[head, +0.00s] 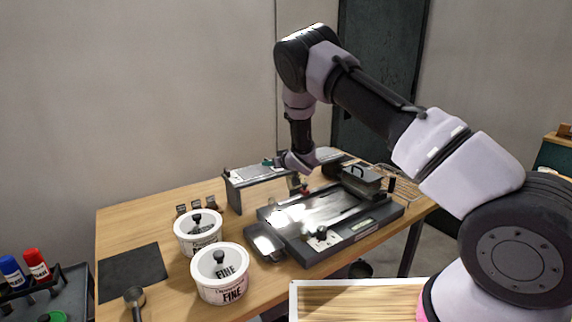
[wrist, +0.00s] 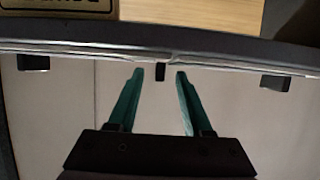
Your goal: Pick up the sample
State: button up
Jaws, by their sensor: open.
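Nothing in view is plainly marked as the sample, so I cannot tell for sure which thing it is. My gripper (wrist: 160,77) has two green fingers spread apart, with no contact visible on that piece. In the head view my gripper (head: 270,162) is by the top of the grey stand (head: 233,194) behind the flat machine. Only a little green of its fingers shows there; my wrist hides the rest.
The flat machine (head: 366,225) fills the right of the wooden table (head: 125,225). Two white tubs, one in front (head: 222,285) and one behind (head: 198,240), stand left of it. Several small dark blocks (head: 197,206) lie behind the tubs. A black mat (head: 133,271) lies at left.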

grip_shut()
jog(key=shift+r, duration=0.1)
